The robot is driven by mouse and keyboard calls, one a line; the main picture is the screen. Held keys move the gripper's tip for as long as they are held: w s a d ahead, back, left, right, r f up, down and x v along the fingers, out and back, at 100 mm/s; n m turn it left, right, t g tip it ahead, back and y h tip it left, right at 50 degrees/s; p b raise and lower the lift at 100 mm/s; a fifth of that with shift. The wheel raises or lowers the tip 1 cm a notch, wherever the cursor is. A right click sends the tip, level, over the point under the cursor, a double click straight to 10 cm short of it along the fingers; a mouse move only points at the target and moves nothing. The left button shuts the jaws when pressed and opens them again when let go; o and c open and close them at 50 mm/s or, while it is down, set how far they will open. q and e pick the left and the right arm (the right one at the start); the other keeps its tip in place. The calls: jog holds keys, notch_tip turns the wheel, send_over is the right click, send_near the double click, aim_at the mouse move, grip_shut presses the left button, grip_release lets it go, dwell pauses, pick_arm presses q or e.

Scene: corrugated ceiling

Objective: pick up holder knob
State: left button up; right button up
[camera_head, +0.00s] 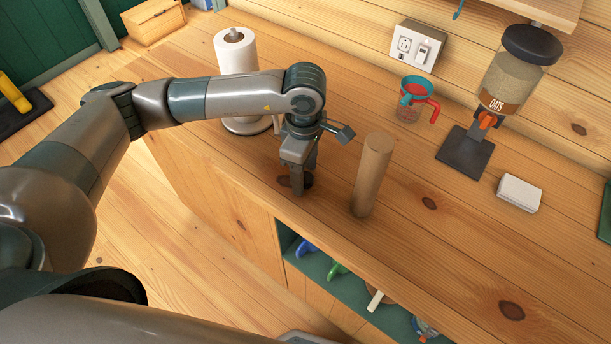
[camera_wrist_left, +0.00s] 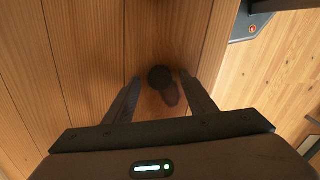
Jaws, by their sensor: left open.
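A small dark round knob (camera_wrist_left: 160,78), which looks like the holder knob, is on the wooden counter in the left wrist view. It lies between the two fingertips of my left gripper (camera_wrist_left: 160,80), with a visible gap to each finger. In the head view the knob (camera_head: 308,181) is partly hidden behind the fingers of my left gripper (camera_head: 303,182), which points down near the counter's front edge. The gripper is open and empty. The paper towel holder with its white roll (camera_head: 236,52) stands behind my left arm. My right gripper is not in view.
An upright wooden cylinder (camera_head: 372,175) stands close to the right of my left gripper. Farther right are a red-handled measuring cup (camera_head: 411,98), an oats dispenser (camera_head: 508,80) and a small white block (camera_head: 519,193). An open shelf (camera_head: 345,279) lies below the counter.

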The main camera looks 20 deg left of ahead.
aim_at(305, 177)
pick_arm(q)
jog(key=shift+c, duration=0.4)
jog(key=c, duration=1)
jog(key=shift+c, duration=0.2)
jog(key=shift+r, duration=0.1)
